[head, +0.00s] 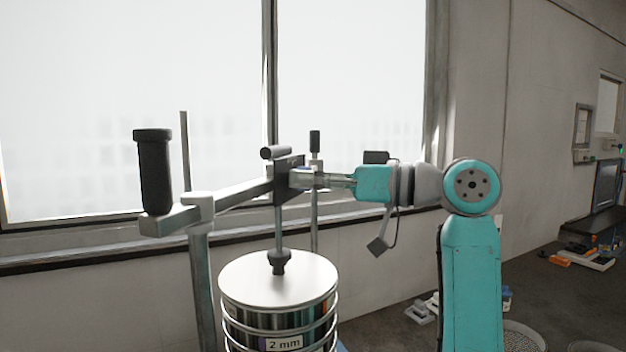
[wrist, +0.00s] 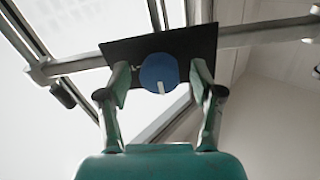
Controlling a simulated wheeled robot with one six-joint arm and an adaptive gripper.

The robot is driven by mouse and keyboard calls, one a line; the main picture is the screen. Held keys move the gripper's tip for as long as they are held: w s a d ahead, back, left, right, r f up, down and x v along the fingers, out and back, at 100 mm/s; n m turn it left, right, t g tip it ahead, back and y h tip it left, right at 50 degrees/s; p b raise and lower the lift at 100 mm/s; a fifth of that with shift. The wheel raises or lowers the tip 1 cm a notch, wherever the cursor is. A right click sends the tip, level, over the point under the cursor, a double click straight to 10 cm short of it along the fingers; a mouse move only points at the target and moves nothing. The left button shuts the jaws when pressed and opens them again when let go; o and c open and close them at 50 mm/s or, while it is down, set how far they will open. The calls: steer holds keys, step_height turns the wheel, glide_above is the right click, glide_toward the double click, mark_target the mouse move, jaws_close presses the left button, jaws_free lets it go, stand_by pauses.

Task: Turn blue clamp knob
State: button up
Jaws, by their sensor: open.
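The blue clamp knob (wrist: 159,72) is a round disc with a white mark near its lower edge in the wrist view. It is in front of a dark plate (wrist: 125,48) on the crossbar. My gripper (wrist: 160,84) is open, with one finger on each side of the knob. I cannot tell whether the fingers touch it. In the head view my gripper (head: 304,179) reaches in from the right at the clamp block (head: 281,190), and the knob is not clearly visible there.
The shaker's crossbar (head: 243,193) runs to a post at the left with a tall black handle (head: 154,172). Below the clamp stands the sieve stack (head: 283,343) with its metal lid (head: 278,277). A window (head: 350,90) is behind.

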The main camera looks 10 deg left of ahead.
steer(key=c, duration=1.1)
steer(key=shift+c, duration=0.2)
steer(key=shift+m, duration=0.3)
steer(key=shift+m+g, duration=0.3)
steer(key=shift+m, duration=8.1)
steer(key=o, duration=1.1)
